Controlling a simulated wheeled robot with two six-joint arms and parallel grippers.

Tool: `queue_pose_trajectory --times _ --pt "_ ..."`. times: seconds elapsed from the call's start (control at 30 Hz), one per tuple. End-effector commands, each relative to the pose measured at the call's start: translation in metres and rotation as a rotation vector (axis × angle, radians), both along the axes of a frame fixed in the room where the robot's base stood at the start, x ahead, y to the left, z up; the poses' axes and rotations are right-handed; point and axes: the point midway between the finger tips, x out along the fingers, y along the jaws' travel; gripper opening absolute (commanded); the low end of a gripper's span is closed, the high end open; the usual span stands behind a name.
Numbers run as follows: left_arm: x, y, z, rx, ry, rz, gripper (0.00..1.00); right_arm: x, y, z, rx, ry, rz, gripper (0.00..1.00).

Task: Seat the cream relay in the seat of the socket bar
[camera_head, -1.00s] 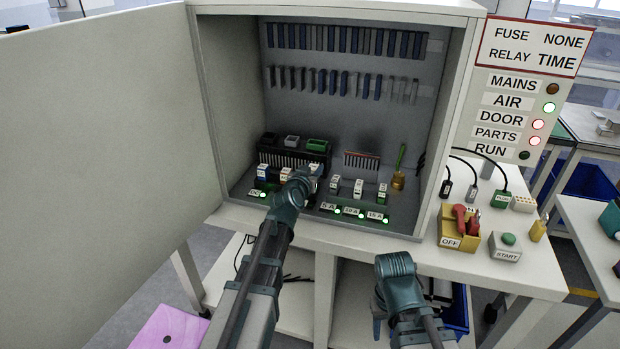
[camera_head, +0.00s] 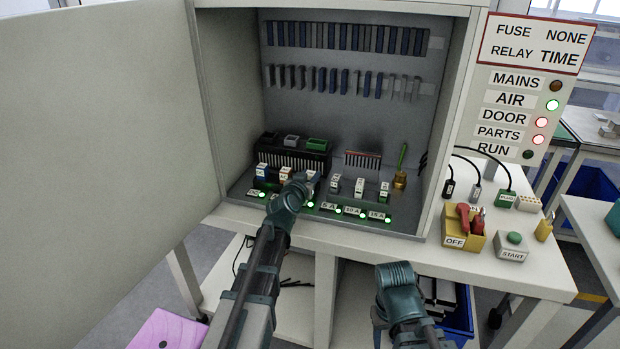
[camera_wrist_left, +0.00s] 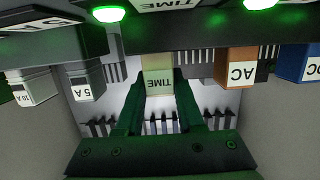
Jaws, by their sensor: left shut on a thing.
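The cream relay (camera_wrist_left: 158,82), marked TIME, is between the fingers of my left gripper (camera_wrist_left: 158,98) in the left wrist view. The gripper is shut on it. In the head view my left gripper (camera_head: 309,182) is low inside the cabinet, and the wrist hides most of the relay. The dark socket bar (camera_wrist_left: 200,42) has a TIME label in line with the relay. An orange AC relay (camera_wrist_left: 236,68) and a blue relay (camera_wrist_left: 292,64) stand beside it. I cannot tell whether the relay touches its seat. My right gripper (camera_head: 380,312) is low before the bench; its fingers are unclear.
Fuses on a labelled row (camera_head: 359,187) stand to the right of my left gripper. A black connector block (camera_head: 292,158) is behind. The cabinet door (camera_head: 90,120) stands open at left. A yellow OFF box (camera_head: 455,241) and START button (camera_head: 514,239) are on the bench at right.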

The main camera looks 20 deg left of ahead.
Motion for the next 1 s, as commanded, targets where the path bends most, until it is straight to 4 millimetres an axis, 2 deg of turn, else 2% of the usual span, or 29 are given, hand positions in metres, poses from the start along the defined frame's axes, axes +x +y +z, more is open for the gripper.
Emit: queue_pose_trajectory --times 0.1,0.13,0.27,0.63,0.77,1.0 --pt "0.0 0.0 -0.005 0.0 0.0 0.0 0.0 0.0 0.0 -0.005 0.0 0.0 0.0 0.5" --pt "0.0 0.0 -0.003 0.0 0.0 0.0 0.42 0.0 0.0 -0.003 0.0 0.0 0.0 0.5" --pt "0.0 0.0 -0.002 0.0 0.0 0.0 0.65 0.0 0.0 -0.003 0.0 0.0 0.0 0.5" --pt "0.0 0.0 0.002 0.0 0.0 0.0 0.67 0.0 0.0 0.002 0.0 0.0 0.0 0.5" --pt "-0.022 0.001 0.006 0.0 0.0 0.001 0.67 0.0 0.0 0.006 0.0 0.0 0.0 0.5" --pt "-0.073 0.002 0.016 -0.001 0.0 0.001 0.67 0.0 0.0 0.016 0.0 0.0 0.0 0.5"
